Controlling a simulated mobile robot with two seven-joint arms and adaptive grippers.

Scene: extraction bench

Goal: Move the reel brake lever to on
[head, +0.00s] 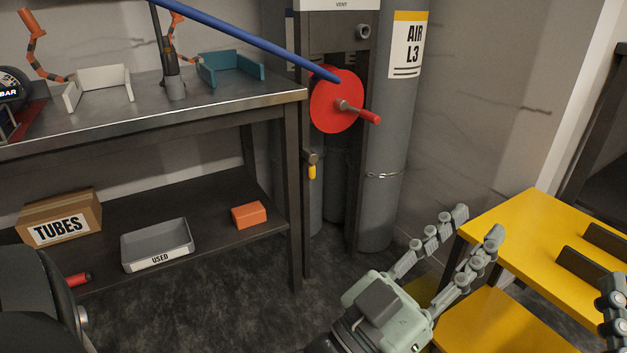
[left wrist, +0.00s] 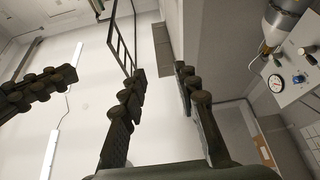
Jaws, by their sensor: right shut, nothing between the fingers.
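A small lever with a yellow grip (head: 312,171) hangs pointing down from a pivot on the dark frame post, below a red disc (head: 328,104) with a red crank handle (head: 363,113). I take it for the reel brake lever; no on or off marking is legible. My left gripper (head: 477,224) is open and empty, to the right of the lever and lower in the picture, well apart from it. Its spread fingers also show in the left wrist view (left wrist: 155,105). My right gripper (head: 612,300) is shut at the right edge, partly cut off.
A blue bar (head: 250,39) slants down to the red disc. The metal bench (head: 215,112) stands left, with a grey tray (head: 158,246) and orange block (head: 249,215) on its lower shelf. A grey AIR L3 cylinder (head: 393,140) stands right of the frame, a yellow table (head: 535,235) further right.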

